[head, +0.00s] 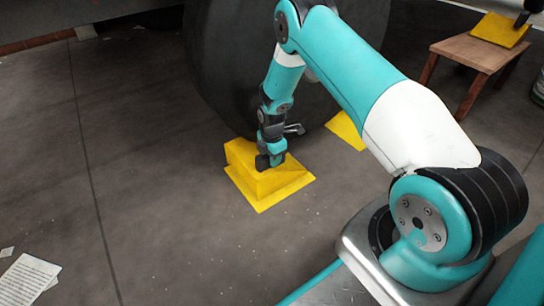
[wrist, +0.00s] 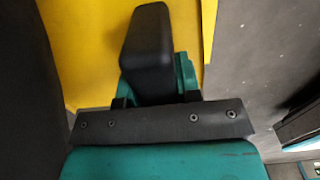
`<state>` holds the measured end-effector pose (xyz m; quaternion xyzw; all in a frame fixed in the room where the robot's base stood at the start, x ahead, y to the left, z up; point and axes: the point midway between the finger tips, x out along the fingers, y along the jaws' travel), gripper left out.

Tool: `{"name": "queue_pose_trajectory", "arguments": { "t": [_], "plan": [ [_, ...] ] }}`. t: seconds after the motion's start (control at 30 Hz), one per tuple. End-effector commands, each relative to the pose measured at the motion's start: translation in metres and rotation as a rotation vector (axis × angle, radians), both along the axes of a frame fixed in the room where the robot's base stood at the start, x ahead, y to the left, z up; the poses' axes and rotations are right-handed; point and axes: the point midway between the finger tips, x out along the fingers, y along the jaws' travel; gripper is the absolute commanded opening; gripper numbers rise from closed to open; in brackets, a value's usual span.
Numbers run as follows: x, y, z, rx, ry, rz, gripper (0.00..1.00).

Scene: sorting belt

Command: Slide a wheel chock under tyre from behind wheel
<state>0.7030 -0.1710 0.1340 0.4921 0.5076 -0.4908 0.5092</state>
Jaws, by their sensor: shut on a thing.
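A yellow wheel chock (head: 262,178) sits on the grey floor in front of the large dark tyre (head: 225,75) in the head view. My gripper (head: 268,162) is at the chock's top and shut on it. In the wrist view the chock's yellow surface (wrist: 90,50) fills much of the upper middle, behind the dark finger of my gripper (wrist: 147,50). The chock appears close to the tyre's lower edge; whether they touch I cannot tell. The other finger and the exact grip are hidden.
Another yellow piece (head: 346,131) lies by the tyre's right side, partly behind my arm. A wooden stool (head: 470,50) with a yellow block (head: 500,30) on it stands at the upper right. Papers (head: 27,280) lie at the lower left. The left floor is mostly clear.

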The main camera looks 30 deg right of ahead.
Motion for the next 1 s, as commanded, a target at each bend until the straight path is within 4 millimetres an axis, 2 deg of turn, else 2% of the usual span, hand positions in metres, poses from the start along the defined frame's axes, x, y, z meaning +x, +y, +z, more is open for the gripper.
{"name": "queue_pose_trajectory", "arguments": {
  "t": [0.03, 0.07, 0.17, 0.2, 0.43, 0.57, 0.67, 1.0],
  "plan": [
    [0.000, 0.000, -0.003, 0.000, -0.002, 0.000, 0.00],
    [0.000, 0.000, -0.004, 0.000, -0.002, 0.000, 0.36],
    [0.000, 0.000, -0.004, 0.000, -0.001, 0.000, 0.59],
    [0.000, 0.000, -0.003, 0.000, -0.001, 0.000, 0.61],
    [-0.002, 0.000, -0.003, 0.001, 0.003, 0.000, 0.61],
    [-0.001, 0.000, 0.008, 0.000, 0.001, 0.000, 0.61],
    [0.000, 0.000, 0.027, 0.000, -0.001, 0.000, 0.61],
    [0.000, 0.000, 0.115, 0.000, -0.002, 0.000, 0.61]
  ]
}}
